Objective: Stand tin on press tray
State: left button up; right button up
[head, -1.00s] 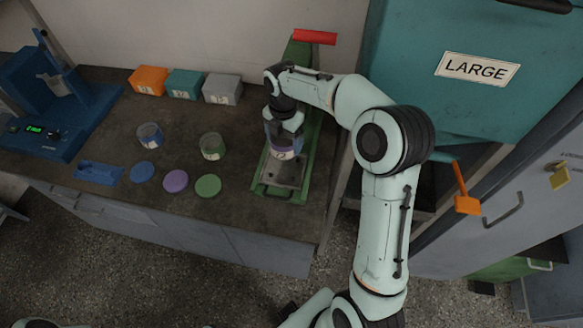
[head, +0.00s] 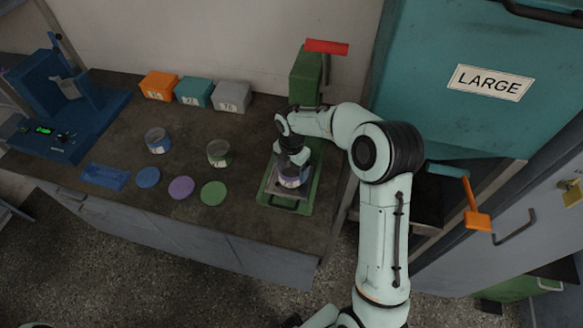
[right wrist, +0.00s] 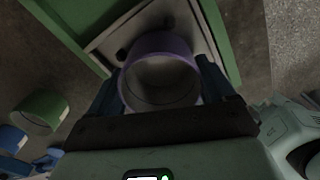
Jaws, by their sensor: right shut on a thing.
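A tin with a purple band (head: 291,180) is in the jaws of my right gripper (head: 293,166), over the grey plate of the press tray (head: 272,187). It looks upright, at or just above the plate; I cannot tell if it touches. In the right wrist view the purple tin (right wrist: 162,75) sits between the two blue fingers, with the press tray (right wrist: 112,38) beyond it. The green press (head: 306,75) with its red handle stands behind. My left gripper is not in view.
A blue-banded tin (head: 158,141) and a green-banded tin (head: 219,154) stand left of the press. Blue, purple (head: 181,187) and green lids lie in front of them. Orange, teal and grey boxes (head: 231,96) line the wall. A blue machine (head: 62,95) stands far left.

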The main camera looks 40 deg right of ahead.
jog(key=shift+f, duration=0.15)
jog(key=o, duration=0.9)
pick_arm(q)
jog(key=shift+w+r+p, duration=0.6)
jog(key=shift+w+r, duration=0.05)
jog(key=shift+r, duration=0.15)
pick_arm(e)
notch_tip(320, 180, up, 12)
jog(key=shift+r, duration=0.2)
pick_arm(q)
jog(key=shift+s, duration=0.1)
pick_arm(e)
jog(key=shift+s+f, duration=0.1)
